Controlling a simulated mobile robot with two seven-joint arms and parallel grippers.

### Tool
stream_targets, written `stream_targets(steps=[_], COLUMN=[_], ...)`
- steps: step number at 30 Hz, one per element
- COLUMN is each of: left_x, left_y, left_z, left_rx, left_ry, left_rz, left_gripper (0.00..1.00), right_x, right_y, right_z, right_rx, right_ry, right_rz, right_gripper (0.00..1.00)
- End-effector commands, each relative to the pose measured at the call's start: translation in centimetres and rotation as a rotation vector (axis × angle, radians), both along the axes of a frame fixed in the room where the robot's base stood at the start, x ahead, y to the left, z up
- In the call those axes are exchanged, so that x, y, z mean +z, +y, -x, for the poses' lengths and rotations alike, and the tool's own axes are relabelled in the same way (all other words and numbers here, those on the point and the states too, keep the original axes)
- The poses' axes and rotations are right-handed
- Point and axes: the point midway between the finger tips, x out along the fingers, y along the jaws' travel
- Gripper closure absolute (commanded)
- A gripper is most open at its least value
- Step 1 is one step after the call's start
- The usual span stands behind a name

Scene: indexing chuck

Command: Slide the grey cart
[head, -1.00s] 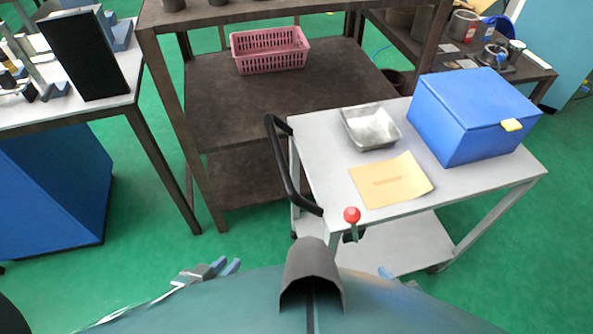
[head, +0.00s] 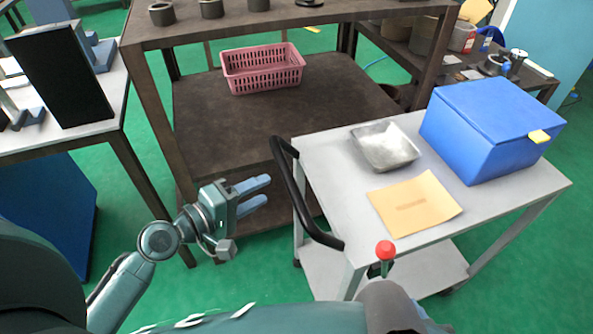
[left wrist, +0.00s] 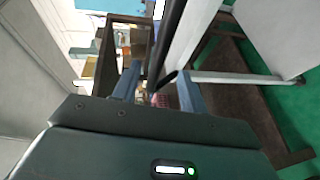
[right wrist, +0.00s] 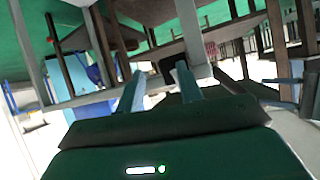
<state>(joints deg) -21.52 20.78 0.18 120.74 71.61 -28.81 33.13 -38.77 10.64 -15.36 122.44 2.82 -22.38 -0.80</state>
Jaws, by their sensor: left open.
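The grey cart (head: 340,166) stands at the right, with a black push handle (head: 299,200) along its left end. A red knob (head: 385,250) stands at its near corner. My left gripper (head: 266,190) is open and empty, just left of the handle and apart from it, fingers pointing toward it. In the left wrist view the black handle (left wrist: 171,40) shows ahead, in line with the gap between the fingers (left wrist: 157,85). My right gripper (right wrist: 158,85) shows only in its own wrist view, fingers apart and empty.
A blue box (head: 490,130), a metal tray (head: 385,148) and an orange envelope (head: 415,205) are on the cart top. A dark shelf unit (head: 235,125) with a pink basket (head: 262,68) stands close behind the handle. A white table (head: 105,105) is at the left.

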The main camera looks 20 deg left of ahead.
Motion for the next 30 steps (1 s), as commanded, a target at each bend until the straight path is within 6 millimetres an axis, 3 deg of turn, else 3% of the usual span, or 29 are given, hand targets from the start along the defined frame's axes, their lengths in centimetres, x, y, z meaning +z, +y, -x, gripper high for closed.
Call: stream_targets(steps=[6,13,18,27,30], left_x=[-0.6,-1.5,-1.8,-1.9,-1.9], left_y=[-2.6,-4.7,-5.4,-5.5,-5.5], left_z=[-4.2,-7.2,-8.3,-8.4,-8.4], left_rx=[0.002,0.002,0.001,0.001,0.001], left_ry=[-0.003,-0.001,-0.001,0.000,0.000], left_rz=[0.003,0.000,-0.002,-0.004,-0.003], left_gripper=[0.57,0.57,0.57,0.57,0.63], right_x=[0.7,0.4,0.1,0.3,0.4], right_y=[-0.2,-0.3,-0.5,-0.4,-0.4], right_z=[0.0,0.0,0.1,-0.1,-0.1], right_rx=[0.006,0.005,0.002,-0.006,-0.007], right_ry=[-0.001,0.007,0.014,0.012,0.010], right_rz=[0.024,0.031,0.033,0.027,0.025], right_gripper=[0.64,0.64,0.64,0.64,0.64])
